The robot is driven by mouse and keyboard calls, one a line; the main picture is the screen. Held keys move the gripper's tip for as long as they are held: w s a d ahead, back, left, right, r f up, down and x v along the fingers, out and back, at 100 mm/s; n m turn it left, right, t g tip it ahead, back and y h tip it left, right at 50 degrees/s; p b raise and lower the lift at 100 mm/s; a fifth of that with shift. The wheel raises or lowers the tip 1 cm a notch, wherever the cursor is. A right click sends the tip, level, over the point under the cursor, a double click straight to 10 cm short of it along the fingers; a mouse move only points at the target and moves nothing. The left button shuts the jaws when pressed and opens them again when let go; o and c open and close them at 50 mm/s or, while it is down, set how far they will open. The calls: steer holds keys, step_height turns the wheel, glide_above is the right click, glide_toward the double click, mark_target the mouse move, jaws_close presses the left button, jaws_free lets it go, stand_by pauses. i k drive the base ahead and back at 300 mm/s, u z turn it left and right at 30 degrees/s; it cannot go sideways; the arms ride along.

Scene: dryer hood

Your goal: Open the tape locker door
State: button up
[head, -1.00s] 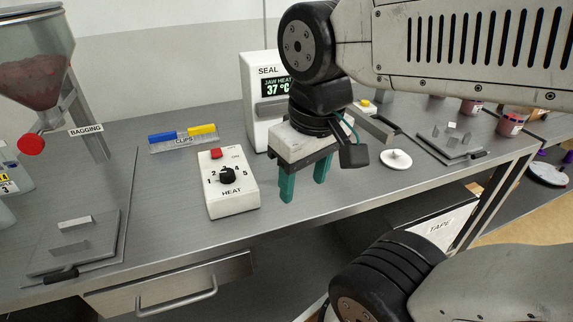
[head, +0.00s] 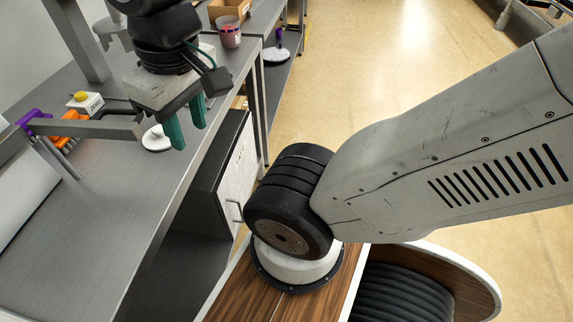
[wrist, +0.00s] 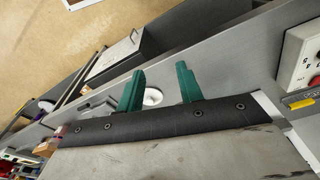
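The tape locker is a dark box under the bench, with a pale door (head: 238,168) on its aisle-facing side. A thin bar handle (head: 234,211) sits near the door's lower end in the head view. The door looks shut. The pale door also shows in the wrist view (wrist: 116,54), upper left of the fingers. My gripper (head: 187,122), with two green fingers, is open and empty. It is above the bench top near its edge, higher than the locker and apart from it. The fingers also show in the wrist view (wrist: 160,78).
The steel bench (head: 100,205) fills the left. A white disc (head: 157,138) lies on it beside the fingers. A ZERO button box (head: 85,102) and a rack of orange- and purple-handled tools (head: 62,128) stand further left. The aisle floor (head: 345,80) is clear.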

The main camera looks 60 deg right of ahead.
mark_target(232, 190)
steer(key=z, duration=2.85)
steer(key=k, duration=0.75)
steer(key=u, duration=1.55)
